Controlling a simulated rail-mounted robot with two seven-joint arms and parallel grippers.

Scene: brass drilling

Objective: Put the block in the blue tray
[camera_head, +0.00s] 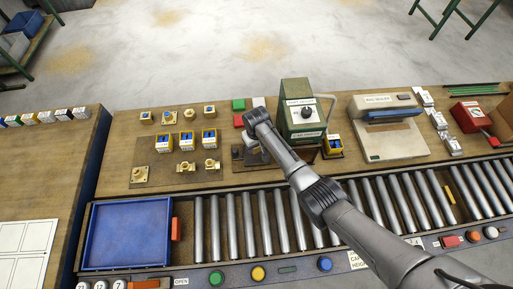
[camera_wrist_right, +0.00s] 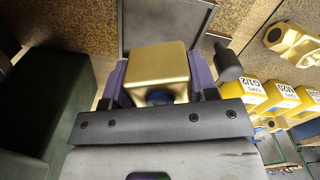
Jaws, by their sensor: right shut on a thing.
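A brass-coloured block (camera_wrist_right: 160,68) shows in the right wrist view, between the fingers of my right gripper (camera_wrist_right: 160,90). The gripper is shut on it. In the head view, my right gripper (camera_head: 252,150) is on the bench just left of the green machine, mostly hidden under my own wrist, and I cannot make out the block there. The blue tray (camera_head: 127,234) is at the lower left, at the left end of the rollers. It looks empty. My left gripper is not in view.
Metal rollers (camera_head: 248,222) run along the front, with a red stop (camera_head: 176,229) at the tray's right edge.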

